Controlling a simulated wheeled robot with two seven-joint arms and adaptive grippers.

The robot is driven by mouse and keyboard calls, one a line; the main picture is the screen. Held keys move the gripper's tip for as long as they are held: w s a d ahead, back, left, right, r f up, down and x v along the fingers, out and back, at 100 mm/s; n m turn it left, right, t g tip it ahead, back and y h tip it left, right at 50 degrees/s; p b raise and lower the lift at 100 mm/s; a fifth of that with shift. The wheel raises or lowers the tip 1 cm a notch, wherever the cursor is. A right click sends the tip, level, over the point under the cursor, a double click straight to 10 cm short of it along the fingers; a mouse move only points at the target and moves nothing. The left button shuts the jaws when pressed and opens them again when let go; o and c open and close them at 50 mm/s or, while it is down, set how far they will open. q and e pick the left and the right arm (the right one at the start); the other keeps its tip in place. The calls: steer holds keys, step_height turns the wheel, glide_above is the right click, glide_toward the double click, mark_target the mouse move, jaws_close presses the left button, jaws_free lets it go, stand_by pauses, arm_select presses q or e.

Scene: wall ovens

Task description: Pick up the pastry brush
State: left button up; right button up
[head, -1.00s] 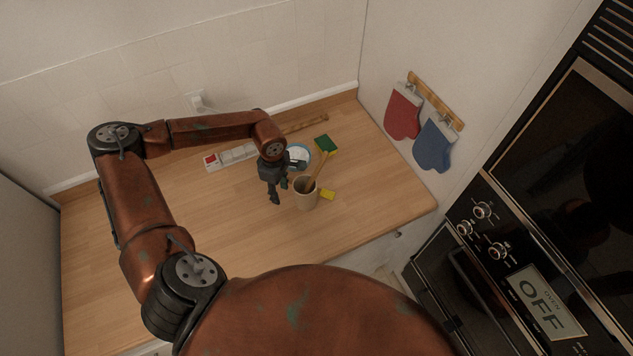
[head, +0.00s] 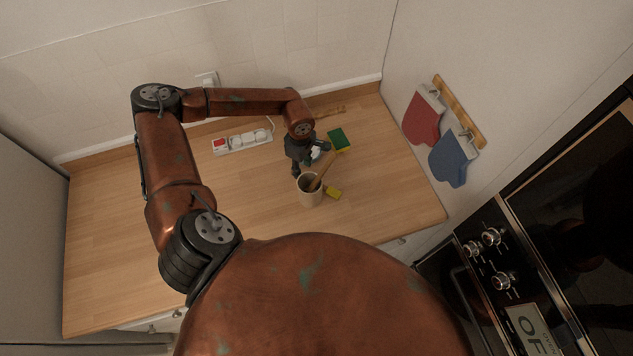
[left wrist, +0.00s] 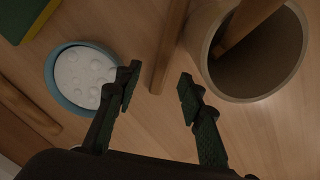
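My left gripper (head: 297,170) is open beside the beige cup (head: 311,195) on the wooden counter. In the left wrist view the open fingers (left wrist: 158,86) lie either side of the end of a wooden handle (left wrist: 168,45). I see no contact with it. The cup (left wrist: 255,75) is just right of the fingers and holds another wooden utensil (left wrist: 245,22), whose shaft leans out of the cup in the head view (head: 324,170). No bristles show, so I cannot tell which wooden piece is the pastry brush. My right gripper is out of view.
A blue-rimmed bowl with white contents (left wrist: 85,75) is left of the fingers. The left counter is clear. The oven (head: 560,215) stands right.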

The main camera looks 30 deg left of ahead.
arm_select(q)
step_height(320, 180, down, 4)
steer(key=shift+s+r+p, duration=0.15)
steer(key=shift+r+p, duration=0.05)
steer(key=shift+p, duration=0.3)
steer(key=shift+f, duration=0.25)
jaws_close()
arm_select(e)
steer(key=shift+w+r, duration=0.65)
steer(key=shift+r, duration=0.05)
